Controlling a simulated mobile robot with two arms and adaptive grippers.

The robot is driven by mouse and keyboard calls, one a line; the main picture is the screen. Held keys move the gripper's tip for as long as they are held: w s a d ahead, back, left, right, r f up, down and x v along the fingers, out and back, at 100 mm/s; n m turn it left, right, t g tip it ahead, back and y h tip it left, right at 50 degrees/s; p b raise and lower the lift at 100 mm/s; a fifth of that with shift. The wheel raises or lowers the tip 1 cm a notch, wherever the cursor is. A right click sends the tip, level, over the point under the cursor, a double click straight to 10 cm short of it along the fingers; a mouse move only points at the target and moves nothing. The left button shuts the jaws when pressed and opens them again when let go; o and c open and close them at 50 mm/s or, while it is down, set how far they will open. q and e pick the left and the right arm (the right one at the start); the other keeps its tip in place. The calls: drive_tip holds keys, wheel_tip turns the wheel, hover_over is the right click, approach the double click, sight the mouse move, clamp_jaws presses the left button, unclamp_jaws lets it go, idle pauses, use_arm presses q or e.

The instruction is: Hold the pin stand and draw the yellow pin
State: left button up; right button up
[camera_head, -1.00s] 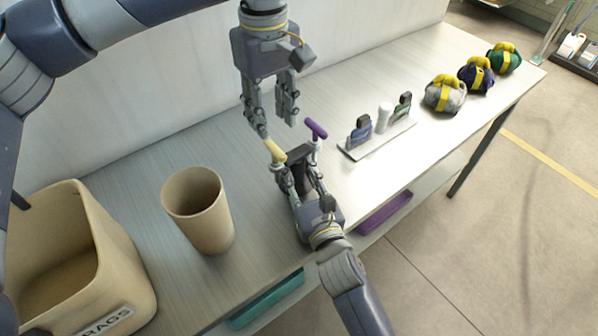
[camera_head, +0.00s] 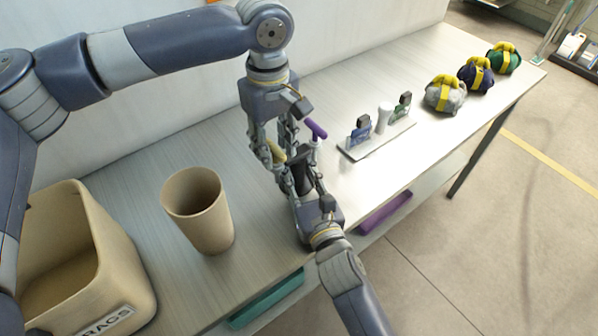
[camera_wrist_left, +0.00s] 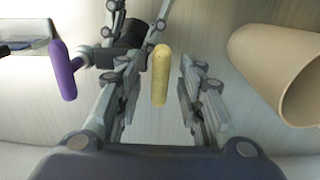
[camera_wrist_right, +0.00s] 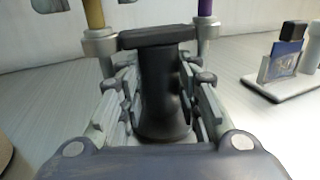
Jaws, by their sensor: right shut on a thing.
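The dark pin stand (camera_wrist_right: 162,85) stands on the table, with a crossbar on top and a grey socket at each end. My right gripper (camera_head: 301,177) is shut around its dark body, as the right wrist view shows. The yellow pin (camera_wrist_left: 160,75) is in one socket and the purple pin (camera_head: 316,130) in the other; both have T-shaped handles. My left gripper (camera_head: 272,150) points down from above, open, with its fingers on either side of the yellow handle. In the left wrist view gaps show between the handle and both fingers (camera_wrist_left: 158,100).
A tan cup (camera_head: 200,212) and a tan rags bin (camera_head: 85,270) stand to the left. A small rack (camera_head: 375,140) with cards and a white cylinder is to the right. Several bags with yellow straps (camera_head: 444,95) sit at the far right end.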

use_arm(q)
clamp_jaws()
drive_tip(key=shift+r, duration=4.8)
drive_tip(key=shift+r, duration=0.1)
wheel_tip(320, 180, up, 4)
drive_tip(key=shift+f, duration=0.1)
use_arm(e)
drive_tip(key=o, duration=1.2)
